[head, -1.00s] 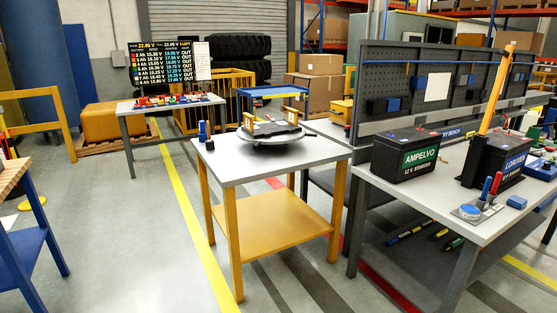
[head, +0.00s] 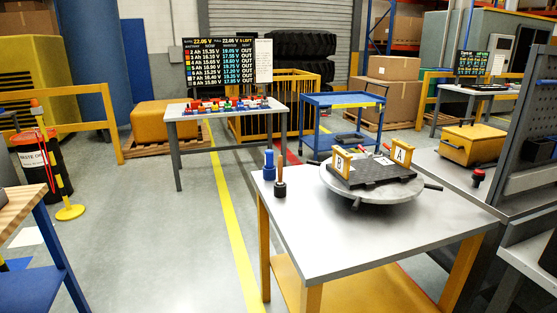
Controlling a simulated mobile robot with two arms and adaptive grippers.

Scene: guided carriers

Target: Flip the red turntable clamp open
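A round grey turntable (head: 345,190) stands on the grey-topped table with yellow legs (head: 320,235), right of centre in the head view. It carries a dark ribbed plate (head: 375,174) with two upright yellow markers, B (head: 341,162) at its left and A (head: 402,153) at its right. Small red parts (head: 386,147) show behind the plate between the markers. They are too small to tell which is the clamp or whether it is shut. A dark handle sticks out at the turntable's right. Neither of my grippers is in view.
A blue bottle-shaped item (head: 268,165) and a dark-based one (head: 280,182) stand on the table's left. A blue cart (head: 345,100) is behind. A grey bench with a pegboard is close on the right. Floor left of the table is clear, with a yellow line.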

